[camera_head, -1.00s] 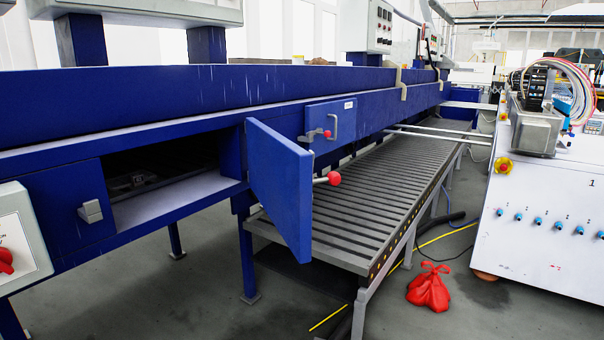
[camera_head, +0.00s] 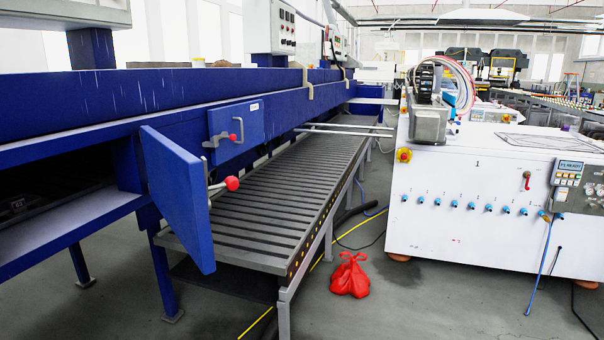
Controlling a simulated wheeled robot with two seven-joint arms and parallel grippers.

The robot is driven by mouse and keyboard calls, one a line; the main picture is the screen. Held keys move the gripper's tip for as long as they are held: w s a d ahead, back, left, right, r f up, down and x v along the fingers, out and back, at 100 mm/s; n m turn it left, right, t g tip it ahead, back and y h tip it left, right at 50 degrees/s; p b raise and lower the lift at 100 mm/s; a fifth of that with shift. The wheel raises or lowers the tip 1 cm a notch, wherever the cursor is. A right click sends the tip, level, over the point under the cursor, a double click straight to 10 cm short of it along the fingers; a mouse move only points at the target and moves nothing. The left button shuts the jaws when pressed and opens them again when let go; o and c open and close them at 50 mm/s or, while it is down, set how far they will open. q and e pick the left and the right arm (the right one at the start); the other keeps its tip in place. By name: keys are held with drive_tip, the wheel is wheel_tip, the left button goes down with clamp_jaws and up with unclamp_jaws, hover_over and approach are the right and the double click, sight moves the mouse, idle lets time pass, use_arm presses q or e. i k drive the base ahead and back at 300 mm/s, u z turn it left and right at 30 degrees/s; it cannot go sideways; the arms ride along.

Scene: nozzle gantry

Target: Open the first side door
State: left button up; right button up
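A blue side door (camera_head: 176,192) on the long blue machine (camera_head: 190,95) stands swung out from the frame, with a dark opening (camera_head: 45,185) to its left. A handle with a red knob (camera_head: 231,184) sticks out from its right side. A second blue door (camera_head: 236,128) further along lies flat against the machine, with a grey handle and a smaller red knob. Neither of my grippers shows in the view.
A slatted grey conveyor table (camera_head: 270,190) runs beside the machine. A red bag (camera_head: 350,276) lies on the floor in front of it. A white cabinet (camera_head: 470,215) with blue knobs stands at the right.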

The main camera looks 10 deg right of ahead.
sight(176, 186)
drive_tip(key=z, duration=0.3)
drive_tip(key=i, duration=1.5)
drive_tip(key=u, duration=1.65)
